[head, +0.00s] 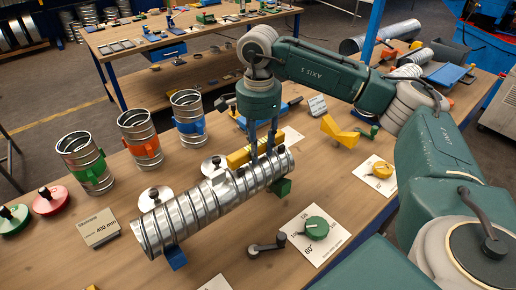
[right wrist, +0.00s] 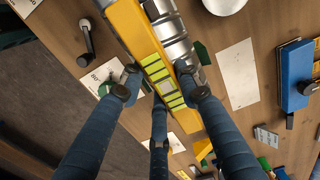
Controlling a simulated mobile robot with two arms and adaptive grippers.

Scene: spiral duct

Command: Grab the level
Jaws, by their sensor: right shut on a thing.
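The level is a yellow bar with green-striped windows. In the right wrist view the level (right wrist: 128,22) runs diagonally between my fingers, alongside the shiny ribbed duct (right wrist: 172,32). In the head view only a short yellow piece of the level (head: 238,158) shows; the rest is hidden by my fingers and the duct. My right gripper (head: 264,150) points down by the right end of the duct (head: 205,205) and is shut on the level. It also shows in the right wrist view (right wrist: 158,88). I cannot tell whether the level touches the duct. My left gripper is not in view.
Three ribbed cans with green (head: 88,170), orange (head: 142,145) and blue (head: 190,122) bands stand at the back left. A green knob (head: 317,228) on a white card and a dark crank (head: 266,245) lie in front. A yellow bracket (head: 340,132) lies to the right.

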